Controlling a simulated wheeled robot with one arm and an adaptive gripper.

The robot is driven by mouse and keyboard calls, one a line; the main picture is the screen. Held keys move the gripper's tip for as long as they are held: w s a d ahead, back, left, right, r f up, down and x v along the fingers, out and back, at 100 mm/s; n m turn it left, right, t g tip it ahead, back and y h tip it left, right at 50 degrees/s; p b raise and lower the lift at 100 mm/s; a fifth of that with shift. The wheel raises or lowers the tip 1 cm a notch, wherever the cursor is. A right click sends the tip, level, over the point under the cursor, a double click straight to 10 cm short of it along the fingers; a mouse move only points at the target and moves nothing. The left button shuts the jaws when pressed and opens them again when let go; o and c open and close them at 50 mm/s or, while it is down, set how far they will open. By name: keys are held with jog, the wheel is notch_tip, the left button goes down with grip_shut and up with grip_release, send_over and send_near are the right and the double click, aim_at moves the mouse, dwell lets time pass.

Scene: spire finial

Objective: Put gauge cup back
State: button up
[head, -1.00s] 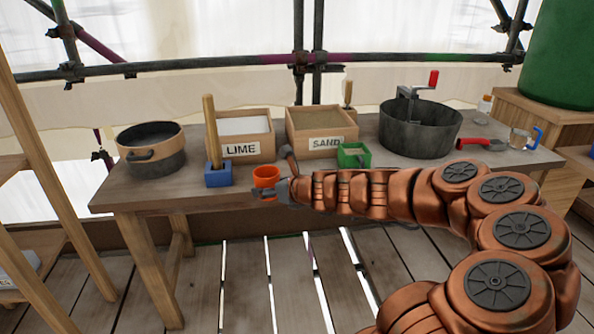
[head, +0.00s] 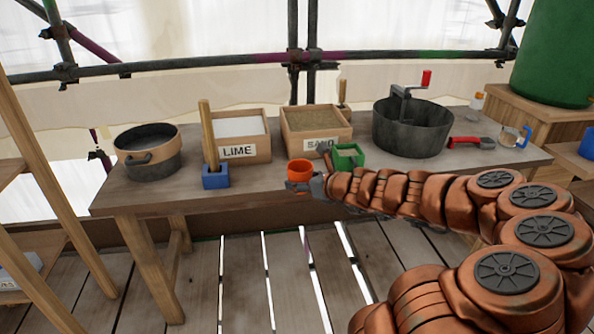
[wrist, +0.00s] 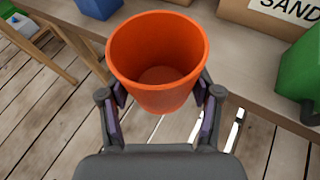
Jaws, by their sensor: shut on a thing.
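An orange cup (head: 299,171), which I take to be the gauge cup, is at the front edge of the workbench in the head view. It is upright and looks empty in the wrist view (wrist: 157,58). My gripper (head: 305,186) is shut on the cup, with one finger on each side of it. In the wrist view the gripper (wrist: 161,98) holds the cup near the bench's front edge, with the floor planks showing below. The cup's underside is hidden.
The workbench (head: 260,196) carries a blue holder (head: 215,177) with a wooden handle, LIME (head: 253,152) and SAND (head: 333,132) boxes, a green container (head: 347,157), a black pot (head: 150,165) and a grey drum (head: 412,135). Bare bench top lies between the blue holder and the cup.

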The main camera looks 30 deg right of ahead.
jog(key=w+d, duration=0.2)
jog(key=w, duration=0.1)
jog(key=w+d, duration=0.1)
jog(key=w, duration=0.3)
jog(key=w+d+f, duration=0.1)
jog(key=w+d, duration=0.1)
jog(key=w, duration=0.1)
jog(key=shift+w+d+f, duration=0.1)
jog(key=shift+w+d, duration=0.15)
jog(key=shift+d, duration=0.05)
jog(key=shift+w+d, duration=0.1)
jog(key=shift+w, duration=0.35)
notch_tip(320, 180, down, 4)
jog(key=shift+r+b, duration=0.2)
jog(key=shift+b, duration=0.25)
jog(key=o, duration=1.1)
